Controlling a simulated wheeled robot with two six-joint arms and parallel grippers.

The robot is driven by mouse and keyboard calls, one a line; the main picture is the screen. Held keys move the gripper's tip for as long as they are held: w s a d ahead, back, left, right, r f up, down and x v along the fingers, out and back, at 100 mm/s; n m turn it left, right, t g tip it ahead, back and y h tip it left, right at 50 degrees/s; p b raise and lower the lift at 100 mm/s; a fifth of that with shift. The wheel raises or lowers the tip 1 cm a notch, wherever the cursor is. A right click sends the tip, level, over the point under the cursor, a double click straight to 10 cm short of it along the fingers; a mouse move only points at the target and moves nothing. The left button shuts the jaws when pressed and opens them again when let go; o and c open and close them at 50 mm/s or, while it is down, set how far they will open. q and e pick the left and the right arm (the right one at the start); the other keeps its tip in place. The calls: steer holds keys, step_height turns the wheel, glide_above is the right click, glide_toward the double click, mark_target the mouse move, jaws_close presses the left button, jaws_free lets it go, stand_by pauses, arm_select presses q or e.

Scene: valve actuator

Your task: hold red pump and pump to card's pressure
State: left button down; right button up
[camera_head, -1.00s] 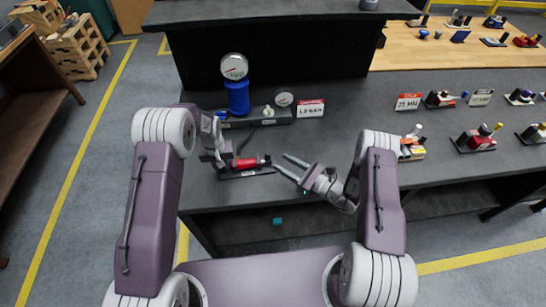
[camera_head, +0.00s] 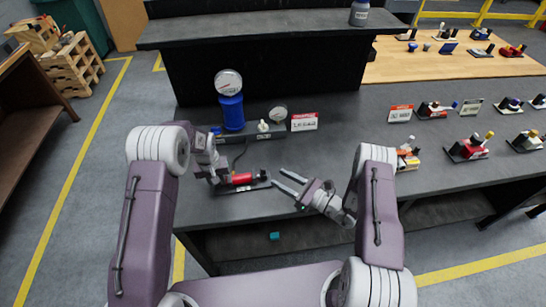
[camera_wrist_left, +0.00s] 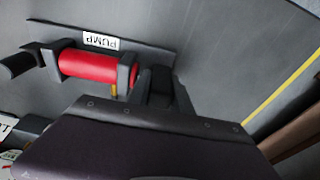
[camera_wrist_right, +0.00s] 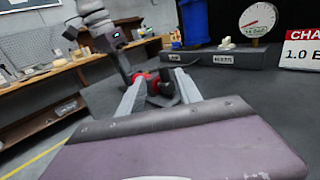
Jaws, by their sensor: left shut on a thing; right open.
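The red pump (camera_head: 243,180) lies on its dark base near the front edge of the grey table. In the left wrist view the red barrel (camera_wrist_left: 88,65) sits beside a "PUMP" label, with a black handle (camera_wrist_left: 20,64) at its far end. My left gripper (camera_head: 220,176) is shut on the pump's end. My right gripper (camera_head: 286,183) is open and empty, just right of the pump; in the right wrist view its fingers point toward the pump (camera_wrist_right: 154,84). The card (camera_head: 304,122) is red and white; its text is cut off in the right wrist view, reading about "1.0 B".
A blue cylinder (camera_head: 232,112) with a round gauge (camera_head: 228,82) on top stands behind the pump. A second small gauge (camera_head: 278,114) and a white knob (camera_head: 263,126) are on the dark block. Several other small devices stand at right.

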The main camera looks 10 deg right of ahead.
arm_select(q)
steer(key=shift+f, duration=0.1)
stand_by(0.8)
steer(key=c, duration=1.2)
jaws_free()
steer(key=shift+o, duration=0.6)
steer(key=shift+a, duration=0.1)
arm_select(e)
steer(key=shift+w, duration=0.1)
